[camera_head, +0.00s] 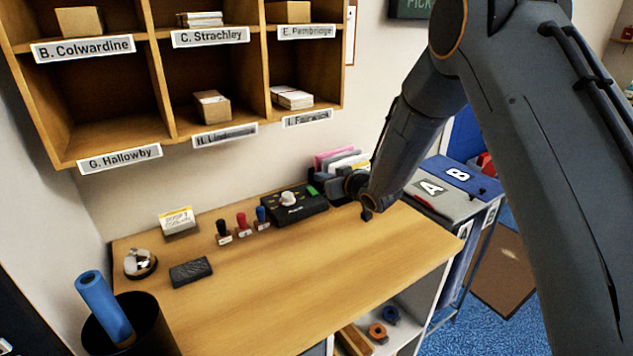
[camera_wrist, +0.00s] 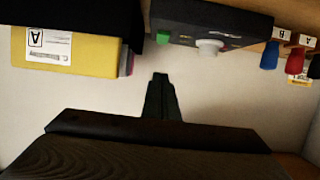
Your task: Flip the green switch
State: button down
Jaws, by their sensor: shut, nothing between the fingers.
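The green switch (camera_head: 312,191) sits at the right end of a black box (camera_head: 302,208) with a white knob (camera_head: 288,198), at the back of the wooden desk. In the wrist view, which looks upside down, the green switch (camera_wrist: 192,36) shows on the box near the top, beside the white knob (camera_wrist: 209,46). My gripper (camera_head: 367,214) is over the desk, to the right of the box and apart from it. Its fingers (camera_wrist: 160,76) are together and empty in the wrist view, pointing toward the switch side of the box with a gap between.
Stamps (camera_head: 242,225) with black, red and blue handles stand left of the box. Upright folders (camera_head: 340,160) stand behind my gripper. A bell (camera_head: 140,263) and a dark block (camera_head: 190,272) lie farther left. Pigeonholes (camera_head: 165,85) hang above. The desk's front (camera_head: 320,270) is clear.

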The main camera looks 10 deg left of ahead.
jog(key=s+d+b, duration=0.2)
jog(key=s+d, duration=0.3)
jog(key=shift+s+d+r, duration=0.2)
jog(key=shift+s+d, duration=0.05)
jog(key=shift+d, duration=0.1)
jog(key=s+d+f+m+g+h+b, duration=0.1)
jog(key=s+d+m+h, duration=0.25)
jog(key=d, duration=0.85)
jog(key=s+d+f+m+g+h, duration=0.15)
jog(key=s+d+h, duration=0.35)
jog(key=d, duration=0.6)
jog(key=s+d+m+g+h, duration=0.1)
jog(key=s+d+m+g, duration=0.1)
jog(key=s, duration=0.8)
jog(key=s+d+f+m+g, duration=0.1)
jog(key=s+d+m+g, duration=0.1)
jog(key=s+d+g, duration=0.2)
jog(key=s+d, duration=0.3)
jog(key=s, duration=0.4)
jog(key=shift+h+b, duration=0.3)
jog(key=shift+h, duration=0.05)
jog(key=shift+d, duration=0.1)
